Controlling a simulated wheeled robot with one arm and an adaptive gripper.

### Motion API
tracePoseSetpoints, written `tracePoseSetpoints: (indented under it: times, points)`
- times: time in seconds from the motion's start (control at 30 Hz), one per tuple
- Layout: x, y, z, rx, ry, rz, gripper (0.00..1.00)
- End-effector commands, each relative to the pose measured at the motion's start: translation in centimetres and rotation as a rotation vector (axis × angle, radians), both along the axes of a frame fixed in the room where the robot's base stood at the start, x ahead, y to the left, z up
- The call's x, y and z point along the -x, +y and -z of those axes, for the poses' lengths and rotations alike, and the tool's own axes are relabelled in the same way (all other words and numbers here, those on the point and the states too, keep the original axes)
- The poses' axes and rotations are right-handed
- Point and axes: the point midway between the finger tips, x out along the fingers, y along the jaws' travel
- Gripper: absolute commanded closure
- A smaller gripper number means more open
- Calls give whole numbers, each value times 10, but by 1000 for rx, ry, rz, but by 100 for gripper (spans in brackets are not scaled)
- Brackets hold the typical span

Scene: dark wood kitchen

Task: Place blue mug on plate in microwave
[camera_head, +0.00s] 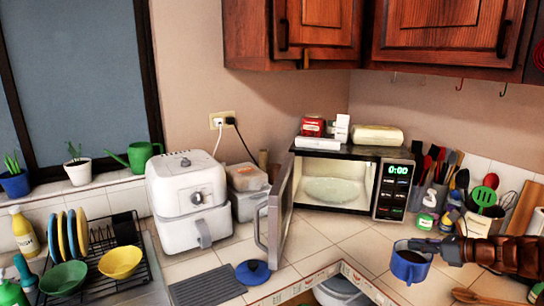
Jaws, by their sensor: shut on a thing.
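The blue mug (410,265) is at the lower right, with dark contents showing at its rim. My gripper (437,246) comes in from the right and is shut on the mug's right side. The mug looks upright and seems to be held above the counter in front of the microwave. The microwave (355,159) stands in the back corner with its door (281,213) swung open to the left. A pale plate (331,190) lies inside on the microwave floor, with nothing on it. My fingertips are partly hidden by the mug.
A white air fryer (187,200) stands left of the open door. A blue lid (253,272) lies on the counter. Utensil holders and bottles crowd the right of the microwave. A dish rack (100,262) is at the left. Tiled counter before the microwave is clear.

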Motion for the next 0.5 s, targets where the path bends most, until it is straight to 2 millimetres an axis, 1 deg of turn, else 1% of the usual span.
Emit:
tracePoseSetpoints:
  times: [0.03, 0.1, 0.33, 0.5]
  points:
    - [-6, 8, 0, -3, -1, 12, 100]
    - [-14, 18, 0, -6, -2, 37, 100]
    - [-42, 49, 3, -3, -2, 142, 100]
    - [-59, 70, 1, -4, -5, 221, 100]
